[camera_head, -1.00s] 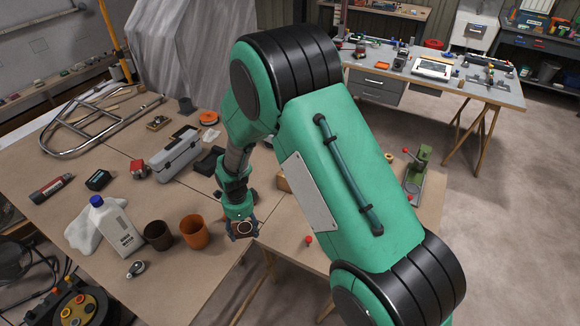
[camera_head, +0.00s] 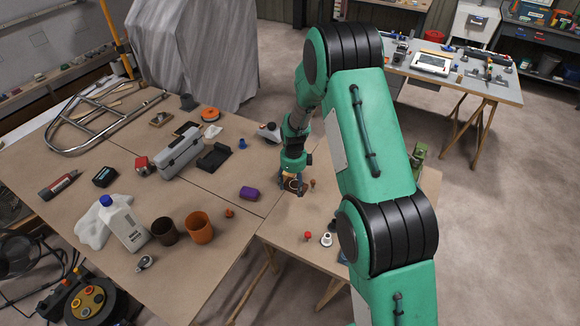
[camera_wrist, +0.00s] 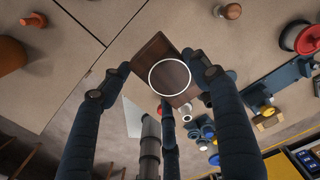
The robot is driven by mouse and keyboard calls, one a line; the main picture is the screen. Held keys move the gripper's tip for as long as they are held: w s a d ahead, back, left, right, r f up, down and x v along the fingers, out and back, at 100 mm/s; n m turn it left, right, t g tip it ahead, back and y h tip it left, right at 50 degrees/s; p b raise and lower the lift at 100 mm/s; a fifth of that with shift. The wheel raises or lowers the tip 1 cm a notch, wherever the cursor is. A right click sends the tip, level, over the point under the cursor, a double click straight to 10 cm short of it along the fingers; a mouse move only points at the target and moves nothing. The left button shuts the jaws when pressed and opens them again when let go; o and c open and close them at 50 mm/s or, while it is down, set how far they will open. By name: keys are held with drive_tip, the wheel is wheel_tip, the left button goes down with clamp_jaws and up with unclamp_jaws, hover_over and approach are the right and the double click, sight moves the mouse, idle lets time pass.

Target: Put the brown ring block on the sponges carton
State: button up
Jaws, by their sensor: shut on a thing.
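The brown ring block (camera_wrist: 150,52) is a flat brown piece with a pale ring on its face. In the head view my gripper (camera_head: 293,186) is over the right-hand table part, with the block small and partly covered by the fingers. I cannot tell whether the block touches anything below. I cannot make out the sponges carton for certain; my arm and gripper cover part of that area.
A purple block (camera_head: 249,193) lies left of my gripper. A red-topped peg (camera_head: 307,236) and a white-and-dark round piece (camera_head: 326,239) stand in front.

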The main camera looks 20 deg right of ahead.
drive_tip(key=shift+w, duration=0.15)
drive_tip(key=w, duration=0.5)
drive_tip(key=w+f+p, duration=0.1)
drive_tip(key=w, duration=0.9)
drive_tip(key=shift+w+d+f+p, duration=0.2)
drive_tip(key=shift+w+d+p, duration=0.1)
drive_tip(key=shift+w+d, duration=0.1)
drive_tip(key=shift+f, duration=0.15)
drive_tip(key=shift+f+p, duration=0.3)
drive_tip(key=shift+f, duration=1.35)
drive_tip(key=shift+f, duration=0.2)
drive_tip(key=o, duration=1.2)
drive_tip(key=shift+s+r, duration=0.1)
drive_tip(key=shift+r, duration=0.15)
wheel_tip(320, 180, up, 12)
drive_tip(key=b, duration=0.1)
